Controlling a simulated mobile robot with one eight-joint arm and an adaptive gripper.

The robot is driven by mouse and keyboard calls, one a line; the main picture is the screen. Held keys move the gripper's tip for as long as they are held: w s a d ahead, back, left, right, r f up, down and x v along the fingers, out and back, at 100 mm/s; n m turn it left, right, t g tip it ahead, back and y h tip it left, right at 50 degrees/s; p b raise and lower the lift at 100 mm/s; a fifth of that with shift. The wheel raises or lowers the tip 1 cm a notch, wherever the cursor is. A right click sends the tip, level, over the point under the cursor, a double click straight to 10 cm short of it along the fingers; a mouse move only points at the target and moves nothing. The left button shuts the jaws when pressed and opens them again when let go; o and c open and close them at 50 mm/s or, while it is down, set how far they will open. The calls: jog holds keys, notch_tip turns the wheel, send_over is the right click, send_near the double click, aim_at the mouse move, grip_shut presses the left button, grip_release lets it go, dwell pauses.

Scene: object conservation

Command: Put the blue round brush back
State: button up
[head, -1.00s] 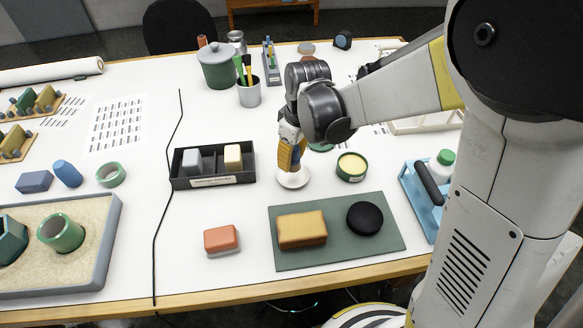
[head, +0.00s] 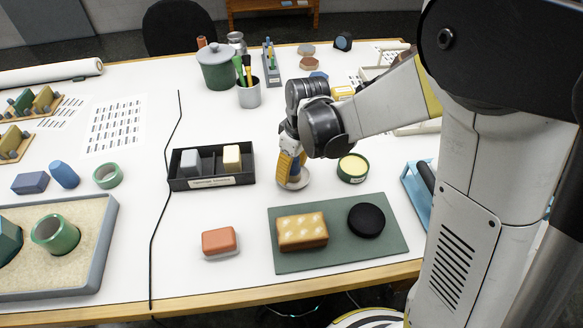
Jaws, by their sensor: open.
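My gripper (head: 291,178) has orange-yellow fingers. It points down in the middle of the table at a small white dish (head: 299,183), right of the black divided tray (head: 215,182). The fingers overlap the dish in the picture; I cannot tell whether they touch it. No clear blue round brush can be made out. A small blue disc-like thing (head: 318,75) lies behind my wrist, partly hidden.
A green mat (head: 360,252) in front holds a yellow sponge block (head: 302,231) and a black disc (head: 366,220). A green-rimmed yellow tin (head: 352,168) stands right of my gripper. An orange block (head: 220,242) lies left of the mat. A dark cable (head: 163,190) crosses the table.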

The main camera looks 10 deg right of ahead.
aim_at(299, 161)
jog(key=r+p, duration=0.1)
jog(key=r, duration=0.2)
jog(key=r+p, duration=0.1)
jog(key=r, duration=0.3)
jog(key=s+d+r+p, duration=0.1)
jog(key=r, duration=0.3)
jog(key=shift+s+d+r+p, duration=0.1)
jog(key=shift+r+p, duration=0.1)
jog(key=shift+p, duration=0.15)
jog(key=shift+s+d+r, duration=0.2)
jog(key=shift+r, duration=0.45)
jog(key=s+d+r+m+t, duration=0.3)
jog(key=s+d+m, duration=0.1)
jog(key=s, duration=0.3)
jog(key=s+d+r+m+t+h, duration=0.1)
jog(key=s+d+r+m+t, duration=0.2)
jog(key=s+d+m, duration=0.2)
jog(key=shift+s+r, duration=0.2)
jog(key=shift+s, duration=0.65)
jog(key=shift+d, duration=0.1)
